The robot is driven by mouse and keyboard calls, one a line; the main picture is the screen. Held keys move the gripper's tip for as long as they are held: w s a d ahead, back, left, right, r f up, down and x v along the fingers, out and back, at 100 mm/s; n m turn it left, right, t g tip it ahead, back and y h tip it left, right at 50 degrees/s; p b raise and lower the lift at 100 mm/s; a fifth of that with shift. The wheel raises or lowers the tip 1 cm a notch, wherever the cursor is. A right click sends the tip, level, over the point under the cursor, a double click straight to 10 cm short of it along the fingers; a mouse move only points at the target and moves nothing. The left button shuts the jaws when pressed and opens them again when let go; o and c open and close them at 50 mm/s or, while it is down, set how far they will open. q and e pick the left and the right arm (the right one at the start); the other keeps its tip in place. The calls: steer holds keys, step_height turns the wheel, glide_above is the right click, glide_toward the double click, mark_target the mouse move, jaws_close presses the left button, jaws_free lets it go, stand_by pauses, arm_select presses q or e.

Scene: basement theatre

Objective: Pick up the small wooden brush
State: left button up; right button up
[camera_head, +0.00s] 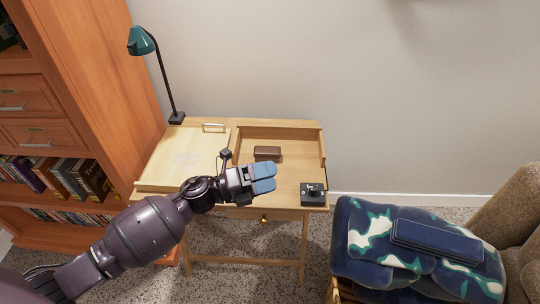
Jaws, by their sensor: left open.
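A small dark brown wooden brush (267,153) lies on the wooden desk (284,178), in the recessed part near the back. My left gripper (264,179) reaches in from the left, over the front part of the desk. Its two blue fingertips point right. They appear in front of the brush and apart from it, with nothing seen between them. My right gripper does not show.
A tray-like light wooden board (180,158) with a handle covers the desk's left side. A small black device (312,193) sits at the front right corner. A green lamp (143,42) stands behind left, beside a wooden bookshelf (95,60). A patterned blanket (400,250) lies at lower right.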

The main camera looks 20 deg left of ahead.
arm_select(q)
steer(key=w+d+f+m+g+b, duration=0.1)
steer(key=w+f+m+g+b, duration=0.15)
steer(key=m+g, duration=0.35)
steer(key=m+g+y+b, duration=0.3)
steer(key=m+y+b, duration=0.3)
steer(key=m+y, duration=0.55)
glide_toward(266, 149)
steer(key=shift+w+f+m, duration=0.1)
steer(key=shift+f+m, duration=0.35)
steer(key=b+x, duration=0.1)
steer(key=x, duration=0.4)
steer(key=shift+d, duration=0.1)
steer(key=shift+d+f, duration=0.2)
steer(key=shift+f, duration=0.4)
steer(key=b+x, duration=0.2)
steer(key=x, duration=0.2)
steer(key=shift+d+r, duration=0.1)
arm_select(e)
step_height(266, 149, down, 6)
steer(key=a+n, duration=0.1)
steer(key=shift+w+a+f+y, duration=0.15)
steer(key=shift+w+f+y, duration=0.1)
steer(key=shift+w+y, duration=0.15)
